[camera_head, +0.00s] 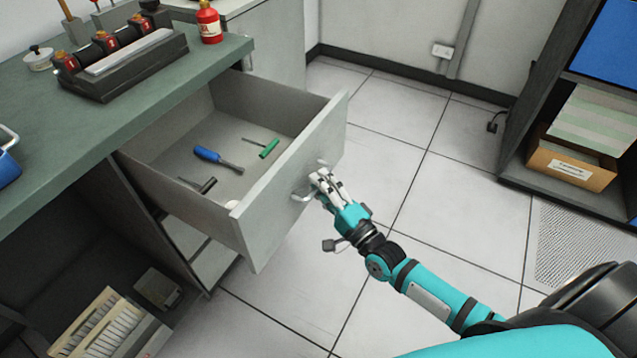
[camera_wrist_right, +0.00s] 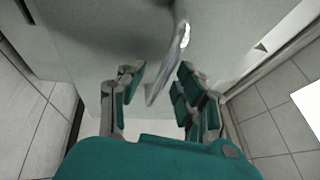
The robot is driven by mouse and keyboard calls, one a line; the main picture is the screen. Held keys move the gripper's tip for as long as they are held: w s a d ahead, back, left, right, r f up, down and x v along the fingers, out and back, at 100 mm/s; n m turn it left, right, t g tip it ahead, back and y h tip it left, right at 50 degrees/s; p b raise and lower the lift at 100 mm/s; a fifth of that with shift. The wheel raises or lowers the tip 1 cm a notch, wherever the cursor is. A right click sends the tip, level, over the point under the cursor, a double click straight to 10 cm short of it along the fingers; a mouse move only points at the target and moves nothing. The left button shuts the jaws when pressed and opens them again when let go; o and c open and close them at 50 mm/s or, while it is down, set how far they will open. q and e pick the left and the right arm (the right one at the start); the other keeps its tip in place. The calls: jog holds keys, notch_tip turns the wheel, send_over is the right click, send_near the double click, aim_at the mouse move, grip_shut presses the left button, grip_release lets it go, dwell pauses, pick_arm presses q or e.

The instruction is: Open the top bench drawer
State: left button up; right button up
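The top bench drawer (camera_head: 297,182) is pulled well out from under the green bench top, its inside showing. Its metal bar handle (camera_head: 302,194) is on the front panel and also shows in the right wrist view (camera_wrist_right: 171,62). My right gripper (camera_head: 320,179) is at the drawer front, beside the handle. In the wrist view the fingers of my right gripper (camera_wrist_right: 160,80) are spread apart, with the handle between them; the right fingers look close to it, but I cannot tell whether they touch. My left gripper is out of view.
Inside the drawer lie a blue-handled screwdriver (camera_head: 216,158), a green-handled tool (camera_head: 268,149) and a dark tool (camera_head: 205,186). The bench top (camera_head: 110,125) holds a black device and a red bottle (camera_head: 209,22). Shelves (camera_head: 510,150) stand at the right. Tiled floor (camera_head: 400,130) is clear between.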

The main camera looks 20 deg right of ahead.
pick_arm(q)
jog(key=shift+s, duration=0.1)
pick_arm(e)
jog(key=v, duration=1.1)
jog(key=shift+s, duration=0.1)
